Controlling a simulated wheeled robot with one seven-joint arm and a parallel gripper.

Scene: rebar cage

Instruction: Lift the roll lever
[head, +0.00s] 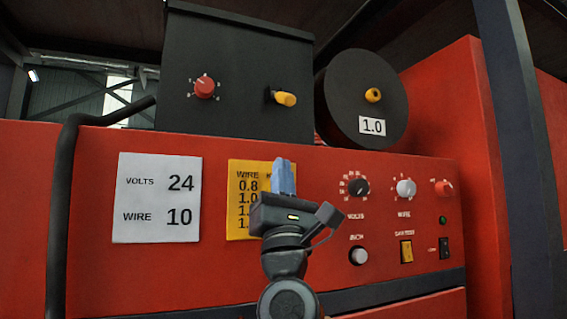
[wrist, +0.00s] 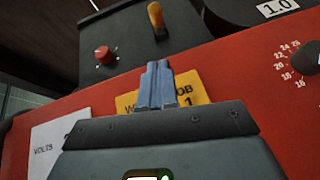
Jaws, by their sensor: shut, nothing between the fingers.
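The lever with a yellow grip (head: 284,98) sits on the front of the black box (head: 238,60), to the right of a red knob. It points to the right, nearly level, in the head view. In the wrist view the yellow grip (wrist: 156,17) shows at the top, beyond my fingertips. My gripper (head: 284,165) is shut and empty, its blue fingers pointing up in front of the yellow chart, below the lever and apart from it. The shut fingers also show in the wrist view (wrist: 157,70).
A red knob (head: 204,87) is left of the lever. A black spool (head: 340,92) labelled 1.0 stands to the right. The red panel (head: 320,180) carries a white card (head: 157,198), a yellow chart (head: 240,172), dials and switches. A black hose (head: 62,200) runs down the left.

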